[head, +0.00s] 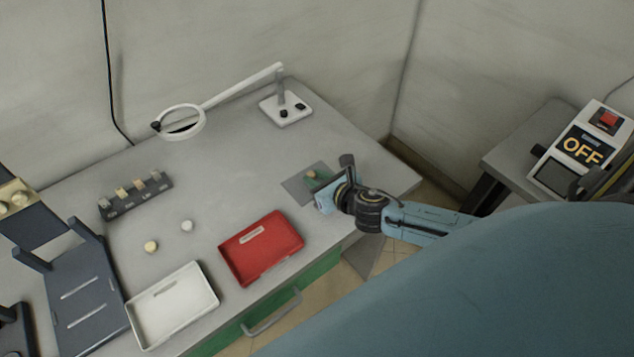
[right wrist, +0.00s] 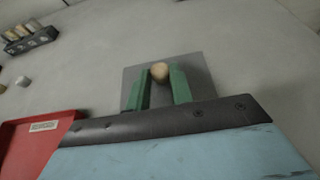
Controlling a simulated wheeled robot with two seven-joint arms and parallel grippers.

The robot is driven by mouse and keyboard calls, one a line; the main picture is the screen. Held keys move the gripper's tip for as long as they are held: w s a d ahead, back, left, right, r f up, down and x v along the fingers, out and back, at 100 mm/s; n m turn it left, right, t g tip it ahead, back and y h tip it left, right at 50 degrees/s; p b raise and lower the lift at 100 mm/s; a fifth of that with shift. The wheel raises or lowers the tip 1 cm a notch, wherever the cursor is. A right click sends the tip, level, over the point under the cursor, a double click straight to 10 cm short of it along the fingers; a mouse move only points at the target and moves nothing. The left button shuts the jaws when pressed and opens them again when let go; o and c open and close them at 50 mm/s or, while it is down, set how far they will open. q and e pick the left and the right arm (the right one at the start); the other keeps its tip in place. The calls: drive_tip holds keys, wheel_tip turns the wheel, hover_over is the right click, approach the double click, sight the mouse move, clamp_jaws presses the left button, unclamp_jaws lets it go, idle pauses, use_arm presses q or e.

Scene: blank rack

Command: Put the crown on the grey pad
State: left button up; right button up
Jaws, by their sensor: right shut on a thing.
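The crown (right wrist: 160,72) is a small tan, rounded piece held between the green fingertips of my right gripper (right wrist: 158,82). In the head view the crown (head: 311,173) shows as a small tan spot at the tip of the right gripper (head: 318,178). The grey pad (head: 296,190) is a flat darker square on the table, and the crown and fingertips are over it. The pad also shows in the right wrist view (right wrist: 194,65). I cannot tell whether the crown touches the pad. My left gripper is not in view.
A red tray (head: 262,247) and a white tray (head: 172,305) lie along the front edge. A dark rack (head: 136,197) holds several small pieces. Two loose pieces, one yellowish (head: 151,246) and one whitish (head: 187,226), lie near it. A magnifier lamp (head: 286,118) stands behind.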

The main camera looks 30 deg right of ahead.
drive_tip(key=shift+f, duration=0.5)
drive_tip(key=shift+r, duration=0.1)
drive_tip(key=shift+f, duration=0.2)
drive_tip(key=o, duration=0.9)
drive_tip(key=shift+o, duration=0.2)
drive_tip(key=shift+r, duration=0.15)
drive_tip(key=shift+s+r, duration=0.15)
drive_tip(key=p+v, duration=0.1)
drive_tip(key=v, duration=1)
drive_tip(key=shift+s+r, duration=0.1)
drive_tip(key=shift+s, duration=0.2)
